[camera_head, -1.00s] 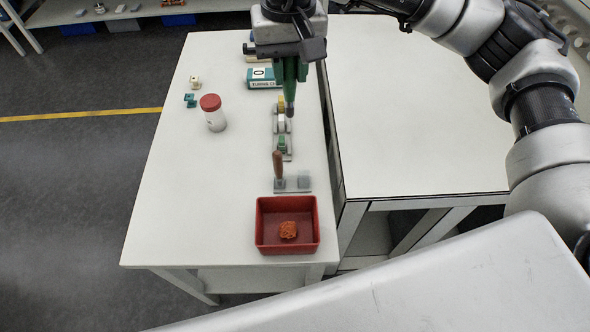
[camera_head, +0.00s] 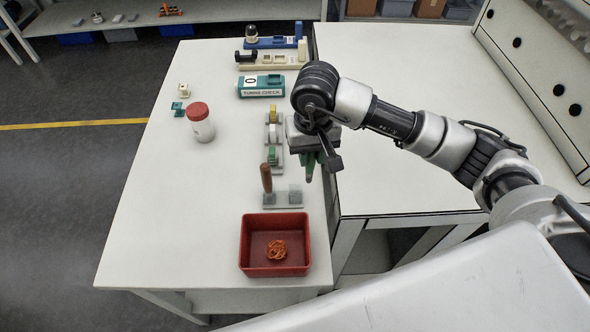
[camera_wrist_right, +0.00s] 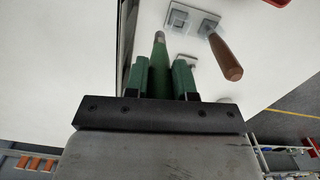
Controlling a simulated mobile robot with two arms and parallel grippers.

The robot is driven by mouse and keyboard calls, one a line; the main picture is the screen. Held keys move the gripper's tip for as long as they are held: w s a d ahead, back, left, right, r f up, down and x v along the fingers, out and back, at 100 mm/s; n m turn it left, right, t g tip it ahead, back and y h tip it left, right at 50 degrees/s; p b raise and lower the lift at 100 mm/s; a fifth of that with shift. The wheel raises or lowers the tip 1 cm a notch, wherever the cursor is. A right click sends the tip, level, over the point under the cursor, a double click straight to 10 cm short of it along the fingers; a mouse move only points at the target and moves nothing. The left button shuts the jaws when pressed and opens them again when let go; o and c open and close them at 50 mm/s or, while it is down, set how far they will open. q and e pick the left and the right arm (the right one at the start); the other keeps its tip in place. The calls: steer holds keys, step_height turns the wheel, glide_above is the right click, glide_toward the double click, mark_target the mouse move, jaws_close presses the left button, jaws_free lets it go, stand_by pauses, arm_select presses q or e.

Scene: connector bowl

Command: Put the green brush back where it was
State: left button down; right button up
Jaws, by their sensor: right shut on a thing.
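My right gripper (camera_head: 315,166) is shut on the green brush and holds it above the right edge of the white table. In the wrist view the green brush (camera_wrist_right: 159,62) stands out between the two green fingers, with a grey tip at its far end. In the head view brush and fingers blur into one green shape. A grey holder plate (camera_head: 283,206) lies below and left of the gripper. A tool with a brown handle (camera_head: 266,180) stands upright at its left side; its handle also shows in the wrist view (camera_wrist_right: 226,57).
A red bin (camera_head: 245,264) with an orange tangle stands in front of the plate. Small holders with a yellow roll (camera_head: 273,122) stand behind it, then a teal box (camera_head: 262,86). A red-capped jar (camera_head: 200,122) stands left. The table's left front is clear.

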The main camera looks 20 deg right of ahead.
steer(key=a+f+p, duration=0.1)
steer(key=a+f, duration=0.2)
steer(key=f, duration=0.3)
steer(key=shift+f, duration=0.25)
steer(key=o, duration=0.9)
steer(key=shift+w+a+r, duration=0.1)
step_height(320, 180, up, 12)
steer(key=shift+r+b, duration=0.15)
steer(key=shift+b, duration=0.85)
